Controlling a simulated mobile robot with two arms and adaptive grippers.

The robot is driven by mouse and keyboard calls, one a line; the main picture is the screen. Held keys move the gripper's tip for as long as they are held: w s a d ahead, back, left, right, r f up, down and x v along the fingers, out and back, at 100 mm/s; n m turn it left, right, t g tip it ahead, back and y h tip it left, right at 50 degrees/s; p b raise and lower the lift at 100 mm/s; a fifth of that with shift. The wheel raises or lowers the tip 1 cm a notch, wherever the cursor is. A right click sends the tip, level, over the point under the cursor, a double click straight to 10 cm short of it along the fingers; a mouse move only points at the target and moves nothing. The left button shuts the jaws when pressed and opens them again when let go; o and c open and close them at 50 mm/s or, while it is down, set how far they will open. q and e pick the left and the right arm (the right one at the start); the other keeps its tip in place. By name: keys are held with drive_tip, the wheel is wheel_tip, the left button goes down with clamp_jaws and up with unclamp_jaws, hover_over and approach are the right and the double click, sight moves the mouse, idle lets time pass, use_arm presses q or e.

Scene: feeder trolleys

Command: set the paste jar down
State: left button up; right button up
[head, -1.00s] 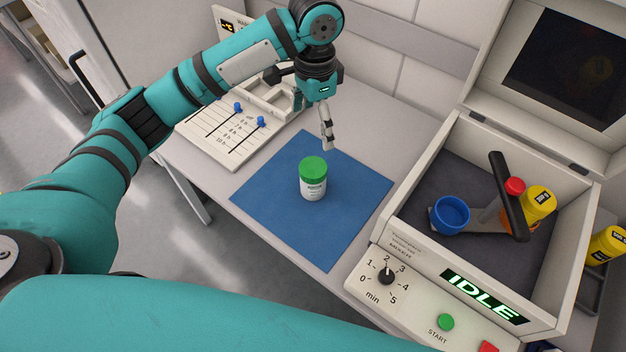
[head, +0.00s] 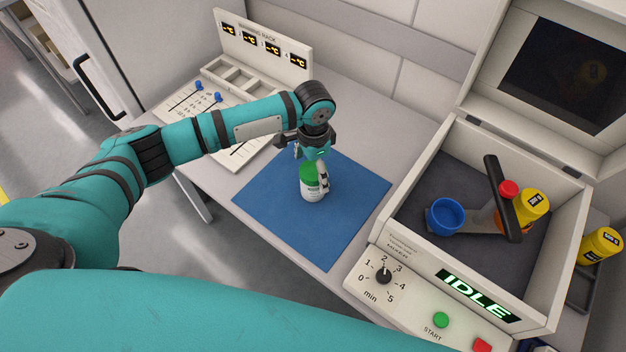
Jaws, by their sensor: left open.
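The paste jar (head: 311,190), white with a green lid, stands upright on the blue mat (head: 270,225) in the head view. My left gripper (head: 312,172) is directly above it, pointing down, with its fingers at the lid's height. One finger shows in front of the jar's right side; the other is mostly hidden. The gripper is open, and I cannot tell whether a finger touches the jar. My right gripper is not in view.
The warming rack (head: 262,50) and a panel with blue sliders (head: 190,105) stand behind left. On the right is an open mixer box (head: 400,245) reading IDLE, with a blue cup (head: 446,216) and a yellow jar (head: 532,206) inside. Another yellow jar (head: 601,246) stands farther right.

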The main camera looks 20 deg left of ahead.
use_arm(q)
drive_tip(key=shift+f, duration=0.55)
drive_tip(key=c, duration=1.8)
